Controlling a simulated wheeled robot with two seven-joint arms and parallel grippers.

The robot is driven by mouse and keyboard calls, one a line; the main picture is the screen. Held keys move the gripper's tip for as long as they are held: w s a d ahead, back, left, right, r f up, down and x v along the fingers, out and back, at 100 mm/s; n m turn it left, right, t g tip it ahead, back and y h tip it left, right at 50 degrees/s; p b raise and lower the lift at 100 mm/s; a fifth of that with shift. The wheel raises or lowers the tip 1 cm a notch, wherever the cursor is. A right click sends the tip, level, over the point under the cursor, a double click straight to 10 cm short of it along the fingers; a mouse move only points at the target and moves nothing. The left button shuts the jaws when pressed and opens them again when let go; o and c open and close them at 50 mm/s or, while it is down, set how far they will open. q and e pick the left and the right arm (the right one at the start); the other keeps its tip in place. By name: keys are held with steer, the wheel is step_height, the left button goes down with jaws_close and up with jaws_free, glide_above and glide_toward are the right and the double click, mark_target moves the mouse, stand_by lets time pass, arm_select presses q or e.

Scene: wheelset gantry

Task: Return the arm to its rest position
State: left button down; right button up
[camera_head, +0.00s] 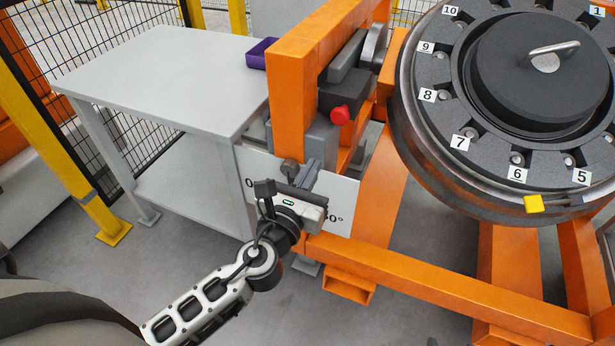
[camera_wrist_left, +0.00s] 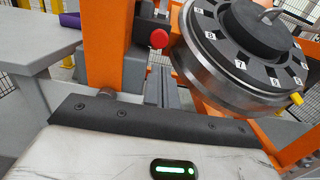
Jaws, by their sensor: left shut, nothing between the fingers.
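My left arm comes in from the lower left in the head view. Its left gripper (camera_head: 309,174) is in front of the white angle plate (camera_head: 343,200) on the orange frame. The fingers are shut with nothing between them. In the left wrist view, the pale gripper body with its green light fills the bottom, and the grey fingers (camera_wrist_left: 162,86) show just past its dark edge. A round dark knob (camera_head: 290,168) is close by the fingers in the head view; I cannot tell whether they touch. My right gripper is not in view.
The orange gantry frame (camera_head: 292,100) stands close ahead, with a red button (camera_head: 340,113) and a numbered round disc (camera_head: 436,94) bearing a yellow piece (camera_head: 534,204). A grey table (camera_head: 165,75) with a purple bin (camera_head: 260,53) is to the left.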

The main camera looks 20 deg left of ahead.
arm_select(q)
steer(key=shift+s, duration=0.55)
steer(key=s+d+f+n+g+h, duration=0.2)
steer(key=s+f+n+g, duration=0.2)
steer(key=n, duration=1.2)
steer(key=s+d+f+n+g+h, duration=0.1)
steer(key=s+d+f+n+g, duration=0.2)
steer(key=s+f+n, duration=0.6)
steer(key=s+n, duration=0.1)
steer(key=n, duration=0.7)
steer(key=shift+f+g+h, duration=0.3)
steer(key=shift+g+h, duration=0.1)
